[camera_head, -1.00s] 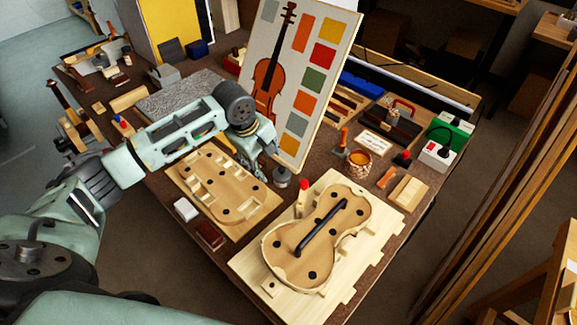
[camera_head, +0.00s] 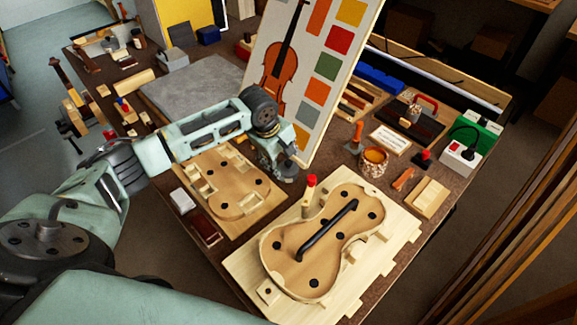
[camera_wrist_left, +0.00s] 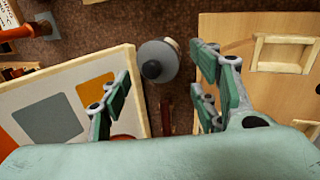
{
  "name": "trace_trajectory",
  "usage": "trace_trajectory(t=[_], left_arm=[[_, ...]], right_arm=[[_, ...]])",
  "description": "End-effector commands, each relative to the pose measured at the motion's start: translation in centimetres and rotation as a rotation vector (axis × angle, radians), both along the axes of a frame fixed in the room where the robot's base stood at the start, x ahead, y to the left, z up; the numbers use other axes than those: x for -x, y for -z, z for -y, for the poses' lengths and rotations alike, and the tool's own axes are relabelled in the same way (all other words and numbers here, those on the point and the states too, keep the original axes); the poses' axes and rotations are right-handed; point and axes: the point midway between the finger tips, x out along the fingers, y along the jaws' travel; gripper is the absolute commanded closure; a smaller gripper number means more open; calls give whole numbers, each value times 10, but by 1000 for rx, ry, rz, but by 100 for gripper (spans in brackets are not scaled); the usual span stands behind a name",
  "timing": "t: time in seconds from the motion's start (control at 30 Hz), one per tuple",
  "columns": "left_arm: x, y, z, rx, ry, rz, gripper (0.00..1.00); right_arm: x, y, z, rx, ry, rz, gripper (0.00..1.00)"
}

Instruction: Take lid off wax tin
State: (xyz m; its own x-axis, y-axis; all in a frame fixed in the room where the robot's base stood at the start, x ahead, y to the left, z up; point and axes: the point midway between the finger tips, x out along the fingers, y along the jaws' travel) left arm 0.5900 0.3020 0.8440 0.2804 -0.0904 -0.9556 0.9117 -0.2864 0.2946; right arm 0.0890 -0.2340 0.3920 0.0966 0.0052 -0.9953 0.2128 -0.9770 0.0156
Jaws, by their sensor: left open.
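The wax tin shows in the left wrist view as a round grey lid (camera_wrist_left: 165,57) with a black knob (camera_wrist_left: 151,69) on top, and a pale part of the tin peeks out at its edge. My left gripper (camera_wrist_left: 160,78) is open, and its green-padded fingers stand to either side below the lid in that picture. I see no contact with the lid. In the head view my left gripper (camera_head: 284,168) is over the spot beside the picture board and hides most or all of the tin. My right gripper is not in view.
The board with the violin picture (camera_head: 338,38) stands close behind the left gripper. A violin body mould (camera_head: 240,213) lies to its left, and a violin body on a pale board (camera_head: 330,293) lies in front. A red-topped glue bottle (camera_head: 310,183) stands nearby.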

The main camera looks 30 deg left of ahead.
Motion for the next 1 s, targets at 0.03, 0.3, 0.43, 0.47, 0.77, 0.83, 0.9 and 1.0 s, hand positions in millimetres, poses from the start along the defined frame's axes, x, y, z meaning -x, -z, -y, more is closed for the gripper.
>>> trace_trajectory(t=[0.03,0.3,0.43,0.47,0.77,0.83,0.9,1.0], left_arm=[[-4,6,1,0,-1,-2,44],[-11,33,3,-1,1,-1,44],[-11,33,3,-1,1,0,44],[-11,33,3,-1,1,0,44],[-11,33,3,-1,1,0,67],[-11,33,3,-1,1,0,73],[-11,33,3,-1,1,0,79],[-11,33,3,-1,1,0,82]], right_arm=[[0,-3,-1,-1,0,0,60],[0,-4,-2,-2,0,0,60],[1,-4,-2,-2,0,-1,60],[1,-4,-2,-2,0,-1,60],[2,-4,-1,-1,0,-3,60],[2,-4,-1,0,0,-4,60],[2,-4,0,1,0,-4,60],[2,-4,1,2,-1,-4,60]])
